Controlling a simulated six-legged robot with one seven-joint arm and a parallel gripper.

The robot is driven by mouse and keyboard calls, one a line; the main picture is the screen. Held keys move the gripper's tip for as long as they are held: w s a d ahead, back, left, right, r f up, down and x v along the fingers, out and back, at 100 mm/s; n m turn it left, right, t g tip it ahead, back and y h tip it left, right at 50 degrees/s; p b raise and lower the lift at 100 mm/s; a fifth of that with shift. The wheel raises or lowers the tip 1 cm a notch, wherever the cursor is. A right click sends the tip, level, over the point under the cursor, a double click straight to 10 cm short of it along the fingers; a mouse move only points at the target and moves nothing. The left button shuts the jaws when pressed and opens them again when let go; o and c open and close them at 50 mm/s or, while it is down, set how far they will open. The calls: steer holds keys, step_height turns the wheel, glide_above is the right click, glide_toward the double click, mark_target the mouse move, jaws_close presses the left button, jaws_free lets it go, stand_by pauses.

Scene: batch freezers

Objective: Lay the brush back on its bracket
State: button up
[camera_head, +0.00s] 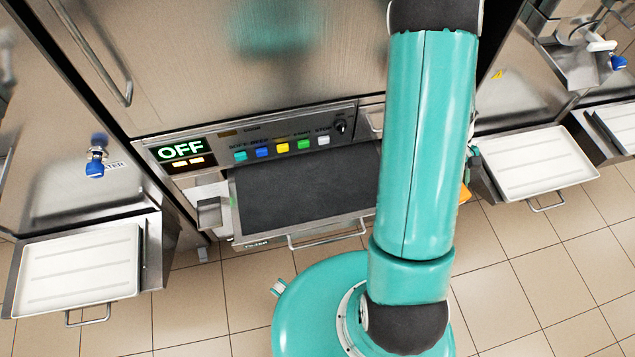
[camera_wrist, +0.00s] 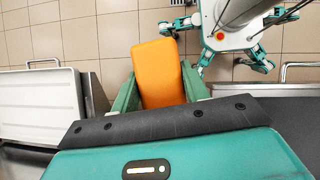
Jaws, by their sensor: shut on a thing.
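My gripper (camera_wrist: 158,76) shows in the wrist view with its green fingers on both sides of an orange block-shaped thing (camera_wrist: 158,60), which I take for the brush. The fingers are shut on it. Its bristles are not visible. A small metal holder (camera_head: 208,212) sits left of the dark shelf under the control panel. I cannot tell whether it is the bracket.
White trays stand at left (camera_head: 78,268) and right (camera_head: 540,162). The tiled floor in front is open.

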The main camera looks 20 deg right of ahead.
steer(key=shift+s+d+r, duration=0.1)
steer(key=shift+s, duration=0.35)
steer(key=shift+w, duration=0.2)
steer(key=shift+s, duration=0.2)
